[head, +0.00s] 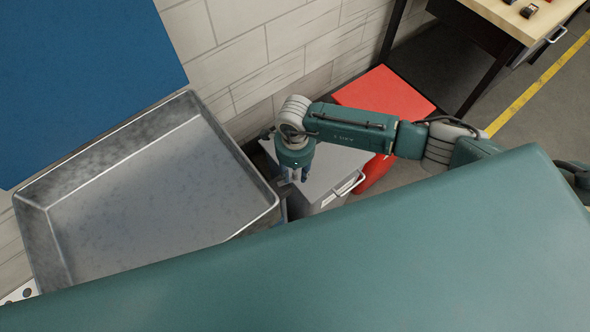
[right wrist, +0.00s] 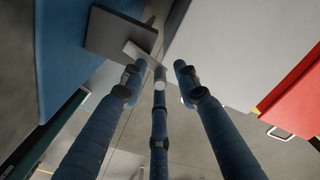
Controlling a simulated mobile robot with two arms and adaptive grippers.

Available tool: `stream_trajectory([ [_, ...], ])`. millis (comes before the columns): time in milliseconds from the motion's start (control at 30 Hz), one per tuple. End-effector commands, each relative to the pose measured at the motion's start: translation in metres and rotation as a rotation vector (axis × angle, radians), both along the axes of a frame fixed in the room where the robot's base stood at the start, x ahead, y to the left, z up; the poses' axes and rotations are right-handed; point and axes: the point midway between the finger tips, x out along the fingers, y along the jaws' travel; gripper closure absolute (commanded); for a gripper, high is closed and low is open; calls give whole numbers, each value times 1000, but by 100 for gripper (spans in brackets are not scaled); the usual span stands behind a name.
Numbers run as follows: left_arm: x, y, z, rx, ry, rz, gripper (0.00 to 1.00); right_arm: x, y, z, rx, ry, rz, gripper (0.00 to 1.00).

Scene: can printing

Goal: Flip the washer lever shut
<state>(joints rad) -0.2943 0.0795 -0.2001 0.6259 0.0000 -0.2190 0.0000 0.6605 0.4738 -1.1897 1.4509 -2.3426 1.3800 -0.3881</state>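My right gripper (head: 294,176) points down beside the right corner of a large metal basin (head: 70,250), next to a grey cabinet. Its blue fingers show in the right wrist view (right wrist: 157,80), spread apart, so it looks open. A short grey bar (right wrist: 140,54), which looks like the washer lever, lies just beyond the fingertips, near the middle finger. A flat grey plate (right wrist: 112,32) is behind the bar. I cannot tell whether a finger touches the bar. The lever cannot be made out in the head view. My left gripper is out of view.
A grey cabinet (head: 325,172) with a handle stands right of the basin. A red box (head: 395,95) is behind it, also at the right of the wrist view (right wrist: 290,95). A brick wall (head: 240,45) and blue panel (head: 80,80) bound the back. A table (head: 510,15) is top right.

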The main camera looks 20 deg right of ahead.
Motion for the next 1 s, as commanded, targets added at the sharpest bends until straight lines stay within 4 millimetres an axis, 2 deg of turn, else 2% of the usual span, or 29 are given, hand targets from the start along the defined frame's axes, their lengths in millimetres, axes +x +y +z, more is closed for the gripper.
stream_trajectory([
  [100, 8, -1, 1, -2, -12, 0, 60, 0, 0, -2, 0, 0, 0, 69],
  [267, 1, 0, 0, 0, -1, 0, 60, 0, 0, -2, 0, 0, 0, 69],
  [433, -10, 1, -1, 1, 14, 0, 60, 0, 0, -2, 0, 0, 0, 100],
  [633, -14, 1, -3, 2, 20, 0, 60, 1, 0, -3, 0, -1, 6, 100],
  [900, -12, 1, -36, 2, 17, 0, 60, 11, 2, -7, -1, -5, 187, 100],
  [1000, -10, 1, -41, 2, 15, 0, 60, 13, 3, -5, 0, -4, 239, 100],
])
